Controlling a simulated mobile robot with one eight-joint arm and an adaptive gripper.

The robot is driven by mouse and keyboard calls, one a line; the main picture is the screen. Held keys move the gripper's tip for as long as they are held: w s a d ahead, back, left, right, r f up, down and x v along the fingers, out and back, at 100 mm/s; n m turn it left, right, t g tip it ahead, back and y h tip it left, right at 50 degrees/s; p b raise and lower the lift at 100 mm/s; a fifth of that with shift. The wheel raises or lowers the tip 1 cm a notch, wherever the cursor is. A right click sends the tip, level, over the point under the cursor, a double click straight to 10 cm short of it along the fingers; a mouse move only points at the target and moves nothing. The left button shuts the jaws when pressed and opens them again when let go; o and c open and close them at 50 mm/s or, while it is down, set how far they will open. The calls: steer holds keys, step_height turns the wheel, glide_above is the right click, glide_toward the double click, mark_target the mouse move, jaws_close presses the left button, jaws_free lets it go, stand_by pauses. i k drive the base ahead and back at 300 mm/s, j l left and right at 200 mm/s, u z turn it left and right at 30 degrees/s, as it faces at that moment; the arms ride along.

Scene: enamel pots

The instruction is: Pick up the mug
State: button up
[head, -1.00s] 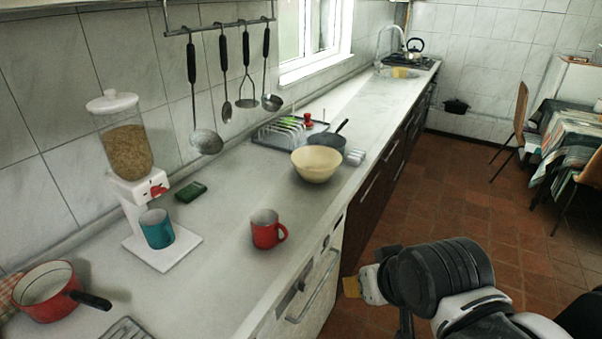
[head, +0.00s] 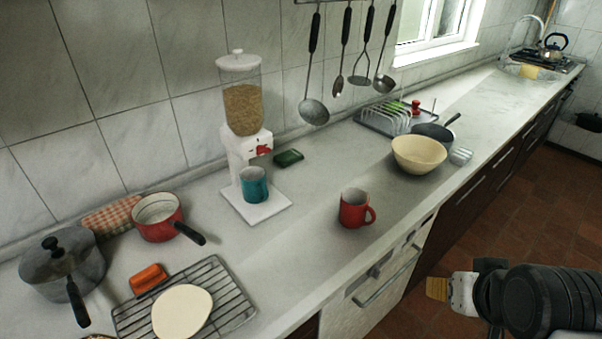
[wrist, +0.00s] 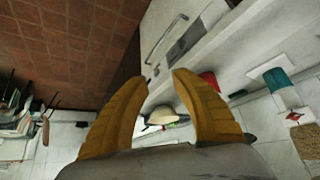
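A red mug (head: 354,208) stands upright on the white counter, its handle toward the right. A teal mug (head: 254,185) stands on the white base of the cereal dispenser, to the left of the red mug. My gripper (head: 437,289) is off the counter's front edge, to the right of the red mug and apart from it. In the wrist view my gripper (wrist: 158,78) has its two yellow fingers spread with a gap between the tips and nothing between them. The red mug (wrist: 210,81) shows partly behind the right finger, and the teal mug (wrist: 277,79) is farther right.
A cereal dispenser (head: 241,95) stands behind the mugs. A cream bowl (head: 418,155) and a dark pan (head: 436,132) are farther along the counter. A red saucepan (head: 158,217), a grey pot (head: 62,267) and a wire rack (head: 228,290) are at left. Counter around the red mug is clear.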

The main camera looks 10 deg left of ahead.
mark_target(253, 179)
steer(key=k+j+z, duration=0.1)
steer(key=j+z, duration=0.2)
steer(key=j, duration=0.15)
steer(key=k+j+z, duration=0.4)
steer(key=j+z, duration=0.2)
steer(key=j, duration=0.15)
steer(key=k+j+z, duration=0.3)
steer(key=i+j, duration=0.05)
